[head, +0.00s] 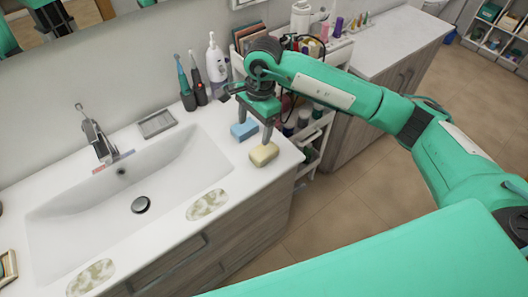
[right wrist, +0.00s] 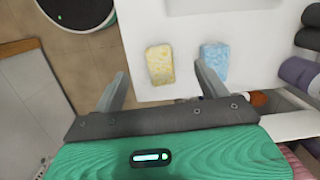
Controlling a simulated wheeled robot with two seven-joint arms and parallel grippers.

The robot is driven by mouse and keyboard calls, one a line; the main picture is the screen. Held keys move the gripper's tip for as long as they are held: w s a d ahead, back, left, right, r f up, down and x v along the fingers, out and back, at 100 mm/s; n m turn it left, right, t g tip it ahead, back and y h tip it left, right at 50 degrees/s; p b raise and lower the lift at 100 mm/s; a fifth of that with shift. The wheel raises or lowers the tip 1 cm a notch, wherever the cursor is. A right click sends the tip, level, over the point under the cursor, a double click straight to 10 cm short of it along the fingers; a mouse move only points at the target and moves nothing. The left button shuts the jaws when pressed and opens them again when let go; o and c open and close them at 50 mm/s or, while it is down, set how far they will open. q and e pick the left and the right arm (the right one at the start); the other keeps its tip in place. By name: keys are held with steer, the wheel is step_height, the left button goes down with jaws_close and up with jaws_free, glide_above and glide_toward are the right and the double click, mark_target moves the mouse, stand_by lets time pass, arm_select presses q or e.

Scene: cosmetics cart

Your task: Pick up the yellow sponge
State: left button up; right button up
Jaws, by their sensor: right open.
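The yellow sponge (head: 264,154) lies on the white counter near its right end, right of the sink. It also shows in the right wrist view (right wrist: 160,65), ahead of the space between the fingers. A blue sponge (head: 244,130) lies just behind it, and in the right wrist view (right wrist: 214,61) it sits to the right of the yellow one, beside a finger. My right gripper (head: 256,132) is open and empty above the counter by the two sponges. Its fingertips (right wrist: 158,80) are spread wide apart in the wrist view. My left gripper is not in view.
The sink basin (head: 75,217) fills the counter's left part. Two electric toothbrushes (head: 186,90) and a white pump bottle (head: 216,62) stand at the back. A cosmetics cart (head: 323,122) stands right of the counter. Two patterned soap dishes (head: 207,204) lie along the front edge.

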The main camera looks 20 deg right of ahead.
steer(key=w+d+h, duration=0.1)
steer(key=d+h, duration=0.1)
steer(key=d, duration=0.1)
steer(key=p, duration=0.3)
glide_above(264, 149)
step_height(264, 149, down, 8)
steer(key=shift+s+r, duration=0.1)
steer(key=shift+r, duration=0.05)
steer(key=shift+f+p, duration=0.45)
steer(key=shift+p, duration=0.05)
step_height(264, 149, down, 3)
steer(key=shift+f+p, duration=0.1)
steer(key=shift+p, duration=0.9)
steer(key=shift+f, duration=0.6)
steer(key=c, duration=1)
